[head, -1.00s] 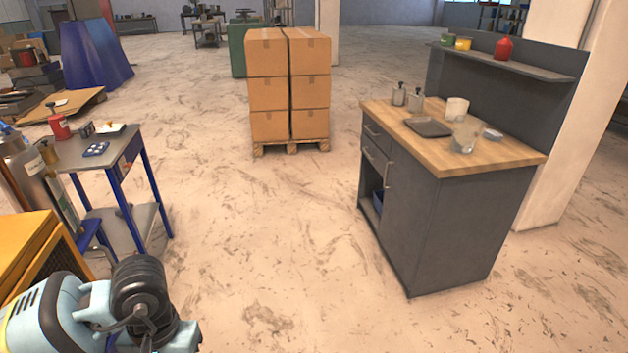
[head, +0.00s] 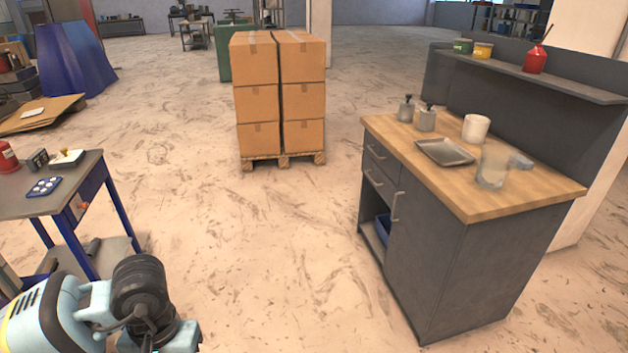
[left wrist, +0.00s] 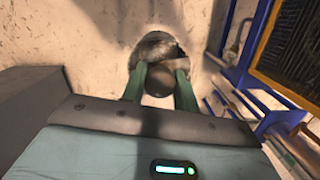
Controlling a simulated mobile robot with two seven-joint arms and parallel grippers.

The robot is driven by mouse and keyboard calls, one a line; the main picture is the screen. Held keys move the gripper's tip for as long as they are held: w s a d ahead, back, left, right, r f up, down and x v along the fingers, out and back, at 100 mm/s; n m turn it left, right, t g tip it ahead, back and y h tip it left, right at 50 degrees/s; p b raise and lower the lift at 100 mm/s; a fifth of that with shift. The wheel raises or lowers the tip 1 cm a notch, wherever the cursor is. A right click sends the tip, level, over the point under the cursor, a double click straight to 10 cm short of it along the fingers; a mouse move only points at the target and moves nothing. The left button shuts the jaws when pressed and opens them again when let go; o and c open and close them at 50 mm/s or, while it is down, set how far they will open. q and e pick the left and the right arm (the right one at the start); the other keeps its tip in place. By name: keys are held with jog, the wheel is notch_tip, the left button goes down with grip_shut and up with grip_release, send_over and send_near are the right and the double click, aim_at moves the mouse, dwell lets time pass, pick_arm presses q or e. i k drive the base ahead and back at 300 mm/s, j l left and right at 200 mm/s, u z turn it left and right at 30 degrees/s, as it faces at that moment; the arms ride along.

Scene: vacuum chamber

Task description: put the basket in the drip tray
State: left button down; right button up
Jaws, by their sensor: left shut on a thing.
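The basket (left wrist: 155,46) shows in the left wrist view as a round, greyish mesh thing with a dark opening. My left gripper (left wrist: 161,72) is shut on it and holds it above the floor; its green fingers hide part of it. In the head view only my left arm shows at the lower left; the gripper and basket are out of that picture. The drip tray (head: 444,151) is a shallow grey tray lying on the wooden top of the grey cabinet, well away from my left arm. It looks empty. My right gripper is in neither view.
On the cabinet top (head: 455,188), two pump bottles (head: 427,118), a white cup (head: 475,128) and a clear beaker (head: 492,168) stand around the tray. A shelf (head: 560,83) runs behind. Boxes on a pallet (head: 284,158) stand ahead. A blue-legged table (head: 78,185) is at left. Floor between is clear.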

aim_at(444, 153)
jog(key=i+j+z, duration=0.1)
jog(key=i+z, duration=0.15)
jog(key=i, duration=0.15)
jog(key=i+j+z, duration=0.25)
jog(key=i, duration=0.15)
jog(key=i+j+z, duration=0.15)
jog(key=i+z, duration=0.3)
jog(key=i+j+z, duration=0.2)
jog(key=z, duration=0.3)
jog(key=i+j+z, duration=0.2)
jog(key=j+z, duration=0.25)
jog(key=i+j+z, duration=0.2)
jog(key=j+z, duration=0.7)
jog(key=j, duration=0.15)
jog(key=j+z, duration=0.25)
jog(key=j, duration=0.6)
